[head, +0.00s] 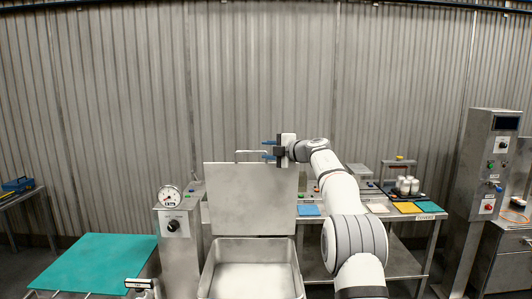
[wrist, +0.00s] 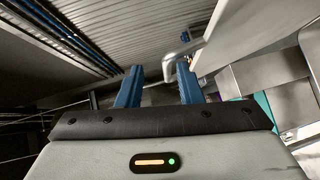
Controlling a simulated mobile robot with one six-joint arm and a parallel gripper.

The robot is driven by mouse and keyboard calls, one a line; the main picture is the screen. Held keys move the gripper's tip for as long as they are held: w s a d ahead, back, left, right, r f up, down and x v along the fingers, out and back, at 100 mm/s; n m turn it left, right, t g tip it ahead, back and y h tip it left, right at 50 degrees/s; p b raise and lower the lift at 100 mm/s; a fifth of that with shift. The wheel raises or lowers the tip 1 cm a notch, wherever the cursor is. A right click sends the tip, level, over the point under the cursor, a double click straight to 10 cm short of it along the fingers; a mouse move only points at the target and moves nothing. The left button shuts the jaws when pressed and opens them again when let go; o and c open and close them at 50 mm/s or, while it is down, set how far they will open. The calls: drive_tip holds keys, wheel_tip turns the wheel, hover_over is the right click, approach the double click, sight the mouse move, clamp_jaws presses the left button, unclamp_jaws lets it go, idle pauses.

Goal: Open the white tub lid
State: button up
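The white tub (head: 252,243) stands at the bottom middle of the head view, open at the top with its pale inside showing. Its white lid (head: 250,200) stands upright at the tub's back edge. A bar handle (head: 250,151) sits on the lid's top edge. My gripper (head: 267,149) is at the handle's right end, its two blue fingers apart and pointing left. In the wrist view my gripper (wrist: 160,67) is open with nothing between the fingers. The grey handle (wrist: 184,54) shows just past the right fingertip; I cannot tell whether they touch.
A gauge post (head: 175,228) stands left of the tub, beside a teal-topped table (head: 98,262). A control cabinet (head: 488,190) stands at the right. A corrugated wall closes the back.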

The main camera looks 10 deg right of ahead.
drive_tip(key=d+r+p, duration=0.6)
drive_tip(key=shift+s+d+r, duration=0.15)
drive_tip(key=shift+d, duration=0.05)
idle(0.8)
idle(0.3)
